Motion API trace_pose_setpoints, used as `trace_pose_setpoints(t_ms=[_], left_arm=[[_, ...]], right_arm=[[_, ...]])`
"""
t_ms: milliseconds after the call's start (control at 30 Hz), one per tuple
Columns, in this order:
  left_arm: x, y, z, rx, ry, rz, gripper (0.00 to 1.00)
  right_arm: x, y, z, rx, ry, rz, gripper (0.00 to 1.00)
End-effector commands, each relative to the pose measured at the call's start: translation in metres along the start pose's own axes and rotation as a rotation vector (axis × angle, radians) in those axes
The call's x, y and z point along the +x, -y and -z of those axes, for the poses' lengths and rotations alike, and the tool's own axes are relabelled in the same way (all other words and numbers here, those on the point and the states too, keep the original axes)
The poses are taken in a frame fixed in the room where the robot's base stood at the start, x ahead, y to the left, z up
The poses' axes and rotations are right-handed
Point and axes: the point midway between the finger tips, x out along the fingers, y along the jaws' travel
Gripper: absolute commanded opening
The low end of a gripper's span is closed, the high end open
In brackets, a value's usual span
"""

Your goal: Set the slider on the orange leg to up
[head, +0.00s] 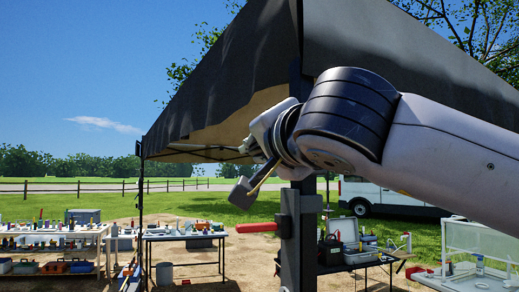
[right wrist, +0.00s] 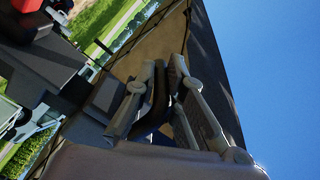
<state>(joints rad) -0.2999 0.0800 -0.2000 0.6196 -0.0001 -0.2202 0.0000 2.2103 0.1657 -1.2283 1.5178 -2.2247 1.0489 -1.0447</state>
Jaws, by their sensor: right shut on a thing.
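The dark canopy leg (head: 299,260) stands upright in the middle of the head view. A dark block (head: 243,193) on a thin stem shows below the gripper. My left gripper is out of view.
The dark canopy roof (head: 225,75) spreads above. A shelf with bottles (head: 50,232) and a table (head: 185,236) stand at left. Another table with cases (head: 355,262) and a white van (head: 385,195) are at right. My right arm covers part of the leg.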

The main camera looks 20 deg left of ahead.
Motion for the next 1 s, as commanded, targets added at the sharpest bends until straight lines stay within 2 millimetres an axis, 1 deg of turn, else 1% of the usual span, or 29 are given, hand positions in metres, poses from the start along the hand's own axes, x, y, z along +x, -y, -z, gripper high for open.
trace_pose_setpoints(t_ms=[400, 467, 700, 1000], left_arm=[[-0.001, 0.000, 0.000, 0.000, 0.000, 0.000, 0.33], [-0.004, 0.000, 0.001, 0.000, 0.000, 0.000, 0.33], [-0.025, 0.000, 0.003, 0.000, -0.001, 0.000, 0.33], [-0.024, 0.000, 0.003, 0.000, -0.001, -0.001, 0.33]], right_arm=[[0.000, 0.001, 0.001, 0.001, -0.002, 0.001, 0.00], [0.000, 0.005, 0.004, 0.001, -0.002, 0.002, 0.00], [-0.001, 0.037, 0.025, 0.002, -0.004, 0.003, 0.00], [-0.002, 0.040, 0.027, 0.001, -0.008, 0.009, 0.00]])
